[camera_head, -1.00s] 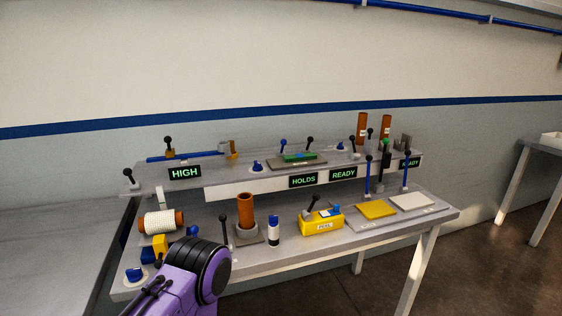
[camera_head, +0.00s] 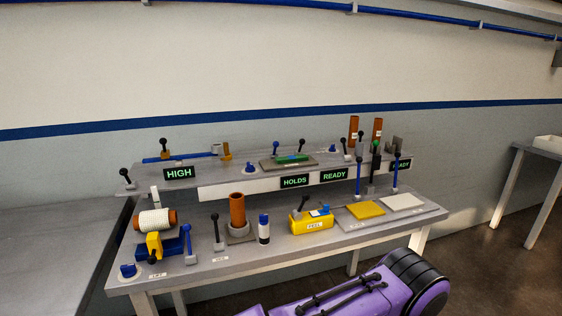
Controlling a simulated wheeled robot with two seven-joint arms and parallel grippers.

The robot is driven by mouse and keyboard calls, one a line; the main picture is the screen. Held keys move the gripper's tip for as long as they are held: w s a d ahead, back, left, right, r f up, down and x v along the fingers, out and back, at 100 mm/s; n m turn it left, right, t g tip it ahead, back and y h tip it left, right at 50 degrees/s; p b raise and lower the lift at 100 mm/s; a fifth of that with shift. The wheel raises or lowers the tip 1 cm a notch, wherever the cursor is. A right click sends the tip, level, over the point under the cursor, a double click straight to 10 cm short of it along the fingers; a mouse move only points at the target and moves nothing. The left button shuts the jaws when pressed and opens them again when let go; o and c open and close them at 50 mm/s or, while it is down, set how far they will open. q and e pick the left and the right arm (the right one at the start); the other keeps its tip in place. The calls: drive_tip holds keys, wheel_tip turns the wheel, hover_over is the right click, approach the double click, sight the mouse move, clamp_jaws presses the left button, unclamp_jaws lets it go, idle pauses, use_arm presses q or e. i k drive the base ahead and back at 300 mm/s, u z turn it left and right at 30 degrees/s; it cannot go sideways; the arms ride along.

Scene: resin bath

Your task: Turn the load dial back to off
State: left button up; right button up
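Blue dials sit at several places on the bench. One (camera_head: 128,270) is at the front left corner on a pale round base, beside a small label too small to read surely. Another (camera_head: 249,169) is on the raised shelf near its middle, and a third (camera_head: 332,149) is farther right on the shelf. I cannot tell which is the load dial, nor read their settings. A purple and black link of my arm shows at the bottom right, apart from the dials. Neither gripper's fingers are in view.
A white spool (camera_head: 154,222), a brown cylinder (camera_head: 237,210), a yellow box (camera_head: 312,224) and several upright levers crowd the bench (camera_head: 262,252). The grey table (camera_head: 45,225) at left is bare.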

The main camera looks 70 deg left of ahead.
sight(251, 167)
drive_tip(key=i, duration=1.25)
drive_tip(key=u, duration=1.6)
